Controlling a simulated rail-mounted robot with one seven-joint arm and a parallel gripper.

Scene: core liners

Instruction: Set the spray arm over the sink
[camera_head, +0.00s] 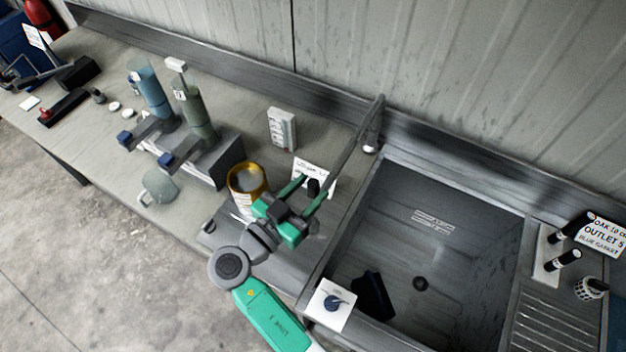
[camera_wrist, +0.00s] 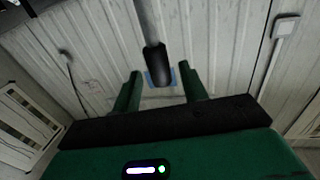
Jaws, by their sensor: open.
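The spray arm (camera_head: 347,153) is a grey tube on a post at the sink's back left corner. It swings out to the left, over the counter beside the sink, and ends in a black grip. My gripper (camera_head: 318,182) is open, with its green fingers on either side of the black grip. In the wrist view, the spray arm (camera_wrist: 147,22) comes down from the top and its black end sits between my open fingers (camera_wrist: 160,76). Whether either finger touches it, I cannot tell. The sink (camera_head: 450,265) is a dark grey basin to the right.
An amber-rimmed container (camera_head: 247,178) stands left of my gripper, with a glass mug (camera_head: 160,186) and two cylinder stands (camera_head: 213,160) farther left. A white block (camera_head: 282,129) stands behind.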

